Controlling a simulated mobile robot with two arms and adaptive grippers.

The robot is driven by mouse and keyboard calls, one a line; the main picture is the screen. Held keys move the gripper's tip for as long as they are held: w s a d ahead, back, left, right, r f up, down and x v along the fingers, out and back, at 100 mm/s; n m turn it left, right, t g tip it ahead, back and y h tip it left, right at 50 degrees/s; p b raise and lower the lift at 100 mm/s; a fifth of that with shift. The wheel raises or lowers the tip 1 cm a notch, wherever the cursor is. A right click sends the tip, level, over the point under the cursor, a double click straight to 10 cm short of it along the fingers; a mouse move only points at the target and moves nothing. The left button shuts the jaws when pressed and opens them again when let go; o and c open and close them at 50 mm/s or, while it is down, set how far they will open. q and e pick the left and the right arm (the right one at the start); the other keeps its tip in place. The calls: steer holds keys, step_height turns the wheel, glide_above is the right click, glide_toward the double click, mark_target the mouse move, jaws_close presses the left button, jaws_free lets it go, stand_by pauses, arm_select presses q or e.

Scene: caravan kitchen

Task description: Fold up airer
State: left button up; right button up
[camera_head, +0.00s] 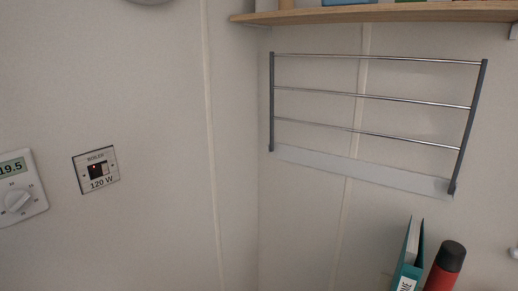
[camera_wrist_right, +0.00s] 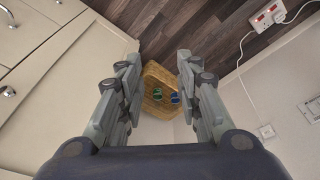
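The airer (camera_head: 372,97) is on the right wall in the head view, under the wooden shelf. Its grey side bars and several thin metal rails stand upright, about parallel to the wall, above a pale wall plate (camera_head: 360,171). Nothing touches it. My right gripper (camera_wrist_right: 158,62) shows only in the right wrist view. Its fingers are apart with nothing between them, and it points down, away from the airer. The airer is not in that view. My left gripper is not in view.
The wooden shelf (camera_head: 375,14) runs just above the airer. A teal binder (camera_head: 408,262) and a red bottle with a black cap (camera_head: 445,268) stand below it. Far below my right gripper is a wooden surface (camera_wrist_right: 158,78) with small items, near cabinets (camera_wrist_right: 40,45).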

steer(key=s+d+f+b, duration=0.1)
steer(key=s+f, duration=0.8)
steer(key=f, duration=0.2)
steer(key=s+d+f+g+b, duration=0.1)
steer(key=s+d+f, duration=0.1)
steer(key=s+f, duration=0.7)
step_height(320, 180, down, 3)
steer(key=shift+s+d+r+g+b, duration=0.1)
steer(key=shift+s+d+g+b, duration=0.05)
steer(key=shift+g+b, duration=0.2)
